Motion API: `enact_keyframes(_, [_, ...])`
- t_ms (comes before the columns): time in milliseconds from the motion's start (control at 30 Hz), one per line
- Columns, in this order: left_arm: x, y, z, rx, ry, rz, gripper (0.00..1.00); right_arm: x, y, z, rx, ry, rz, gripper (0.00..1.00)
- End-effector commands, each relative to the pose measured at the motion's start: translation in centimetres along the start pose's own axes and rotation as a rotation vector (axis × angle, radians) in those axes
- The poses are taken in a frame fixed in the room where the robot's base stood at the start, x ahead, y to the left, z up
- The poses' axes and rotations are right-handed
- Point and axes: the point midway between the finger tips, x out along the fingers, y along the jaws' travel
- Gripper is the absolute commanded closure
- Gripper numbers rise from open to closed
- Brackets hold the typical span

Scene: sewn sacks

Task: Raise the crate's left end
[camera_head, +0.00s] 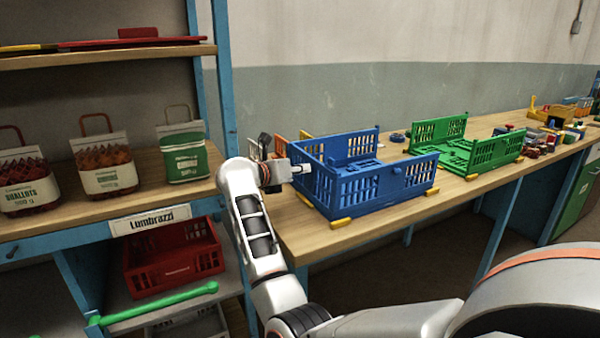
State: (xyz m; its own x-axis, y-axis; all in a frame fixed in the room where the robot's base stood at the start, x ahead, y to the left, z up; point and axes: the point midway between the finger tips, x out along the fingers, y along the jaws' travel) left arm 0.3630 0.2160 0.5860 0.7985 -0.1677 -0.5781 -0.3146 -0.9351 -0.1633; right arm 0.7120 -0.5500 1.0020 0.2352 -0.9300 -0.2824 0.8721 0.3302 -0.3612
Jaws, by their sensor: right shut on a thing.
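The blue crate (385,187) stands on the wooden bench with its long near wall and far wall upright. Its left end panel (318,188) also stands up, at the crate's left edge; whether it is fully upright is hard to tell. My right gripper (301,169) is at the outer side of this left end and is shut on the left end panel. The fingertips are small in view and partly hidden against the blue plastic. My left gripper is not in view.
A green crate (492,153) stands to the right on the bench (292,242). Small parts and a yellow bin (552,116) lie farther right. At left, a shelf holds several bags (105,165), with a red crate (173,259) below. Yellow blocks (341,223) sit at the blue crate's corners.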

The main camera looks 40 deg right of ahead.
Motion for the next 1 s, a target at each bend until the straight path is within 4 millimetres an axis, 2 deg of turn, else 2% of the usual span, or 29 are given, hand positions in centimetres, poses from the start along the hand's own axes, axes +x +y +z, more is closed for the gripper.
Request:
enact_keyframes(267, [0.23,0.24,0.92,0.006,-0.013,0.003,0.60,0.10,0.18,-0.45,-0.032,-0.054,-0.033,1.00])
enact_keyframes(733, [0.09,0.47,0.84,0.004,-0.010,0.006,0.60,0.06,0.19,-0.41,-0.037,-0.062,-0.037,1.00])
enact_keyframes(767, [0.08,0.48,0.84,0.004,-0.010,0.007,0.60,0.06,0.19,-0.41,-0.037,-0.062,-0.037,0.80])
enact_keyframes(1000, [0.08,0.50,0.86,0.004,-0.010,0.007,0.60,0.06,0.19,-0.41,-0.036,-0.061,-0.036,0.80])
